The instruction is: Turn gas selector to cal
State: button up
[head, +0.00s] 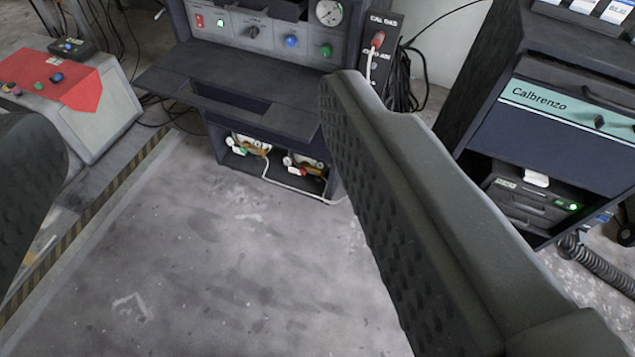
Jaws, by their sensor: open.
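A dark cabinet (172,78) stands at the top middle. Its pale front panel carries a black rotary knob (253,32), with a red switch and green and blue buttons in the same row. The labels near the knob are too small to read, so I cannot tell if it is the gas selector or where it points. Beside the cabinet, a black box (385,27) marked "CAL GAS" has a red fitting with a pale hose. My gripper (195,110) is open and empty, its ridged fingers wide apart in the foreground, well short of the panel.
A shelf juts out below the panel, above an open bay with small gauges (245,145). A red-topped console (60,85) stands left, near a striped floor edge. A "Calbrenzo" cabinet (540,135) with its own black knob stands right. Cables lie behind; the middle floor is clear.

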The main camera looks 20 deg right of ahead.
aim_at(255, 30)
jog(key=u, duration=0.75)
jog(key=i, duration=2)
jog(key=z, duration=0.75)
